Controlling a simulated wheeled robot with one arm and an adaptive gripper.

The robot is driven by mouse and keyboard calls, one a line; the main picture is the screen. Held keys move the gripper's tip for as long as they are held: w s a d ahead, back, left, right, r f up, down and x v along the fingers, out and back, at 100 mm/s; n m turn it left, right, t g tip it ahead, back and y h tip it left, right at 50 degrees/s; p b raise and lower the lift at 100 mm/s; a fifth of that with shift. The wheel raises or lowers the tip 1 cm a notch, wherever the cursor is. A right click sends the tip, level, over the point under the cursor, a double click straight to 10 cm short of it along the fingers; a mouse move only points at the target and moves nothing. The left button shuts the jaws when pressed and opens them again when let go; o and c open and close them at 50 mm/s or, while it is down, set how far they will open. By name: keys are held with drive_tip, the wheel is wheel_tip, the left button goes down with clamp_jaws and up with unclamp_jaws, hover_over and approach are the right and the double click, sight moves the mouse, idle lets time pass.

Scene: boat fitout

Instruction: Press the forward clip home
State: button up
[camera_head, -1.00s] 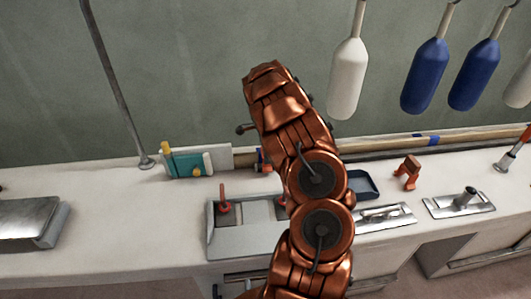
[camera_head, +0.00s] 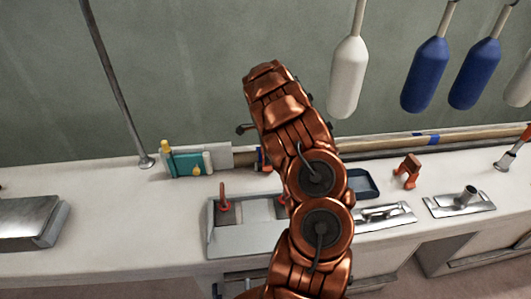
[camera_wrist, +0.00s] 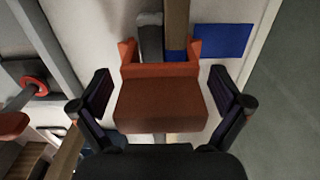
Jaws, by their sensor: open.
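In the wrist view an orange clip with a brown block-shaped back (camera_wrist: 160,102) lies between the two fingers of my gripper (camera_wrist: 162,98). The fingers are open, with a gap visible on each side of the block. The clip's orange prongs point towards a grey bar and a wooden pole (camera_wrist: 177,22) with a blue band. Whether the clip is fully seated cannot be told. In the head view my arm hides my gripper and most of the area around it. A second brown and orange clip (camera_head: 408,170) stands on the counter to the right of my arm.
A sink-like tray (camera_head: 222,243) with red-handled fittings is beside my arm. A teal and white holder (camera_head: 188,163) stands at the back left. A blue tray (camera_head: 362,184) and metal plates (camera_head: 460,203) lie to the right. White and blue fenders (camera_head: 425,76) hang above.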

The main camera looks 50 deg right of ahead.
wheel_tip(320, 180, up, 12)
idle(0.7)
